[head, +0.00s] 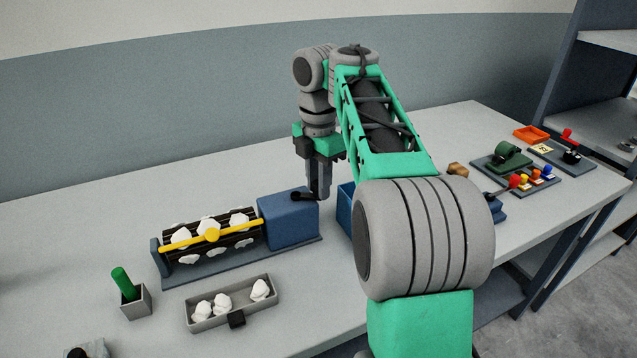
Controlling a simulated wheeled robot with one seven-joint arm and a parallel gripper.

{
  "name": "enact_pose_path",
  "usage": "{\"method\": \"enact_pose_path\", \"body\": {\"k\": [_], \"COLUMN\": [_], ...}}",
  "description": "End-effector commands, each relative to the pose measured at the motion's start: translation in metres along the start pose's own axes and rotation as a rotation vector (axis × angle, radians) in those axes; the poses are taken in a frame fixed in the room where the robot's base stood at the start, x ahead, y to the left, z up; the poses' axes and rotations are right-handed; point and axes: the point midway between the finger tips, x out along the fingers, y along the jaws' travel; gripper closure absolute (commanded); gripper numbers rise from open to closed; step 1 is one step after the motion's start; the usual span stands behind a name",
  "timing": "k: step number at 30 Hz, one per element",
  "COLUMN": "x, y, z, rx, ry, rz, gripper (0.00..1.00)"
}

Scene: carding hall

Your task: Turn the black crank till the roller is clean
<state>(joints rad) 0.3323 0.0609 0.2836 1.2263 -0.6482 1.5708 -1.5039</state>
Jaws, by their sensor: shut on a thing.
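The roller (188,257) is a dark slatted drum on a blue-grey base at the left of the table, with several white fluffy tufts (208,227) stuck along it. A yellow bar (185,244) with a round knob runs along its front. A blue housing (290,221) stands at its right end. The black crank (300,195) shows at the housing's upper right side, partly hidden by my gripper. My gripper (319,196) points down there and is shut on the crank's handle; the fingers hide the grip itself.
A grey tray (240,312) in front of the roller holds several white tufts. A small grey holder (136,303) with a green handle stands left of it. A blue bin (344,205) is partly behind my arm. Boards with coloured knobs (520,182) and an orange tray (530,134) lie at right.

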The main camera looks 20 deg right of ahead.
Motion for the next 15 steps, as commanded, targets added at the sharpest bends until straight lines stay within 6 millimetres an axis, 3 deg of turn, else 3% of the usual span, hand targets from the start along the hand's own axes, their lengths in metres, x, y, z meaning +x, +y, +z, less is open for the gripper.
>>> {"method": "enact_pose_path", "body": {"k": [15], "x": [0.0002], "y": [-0.0007], "z": [-0.0007], "rx": [0.017], "ry": [0.000], "rz": [0.000], "gripper": [1.00]}}
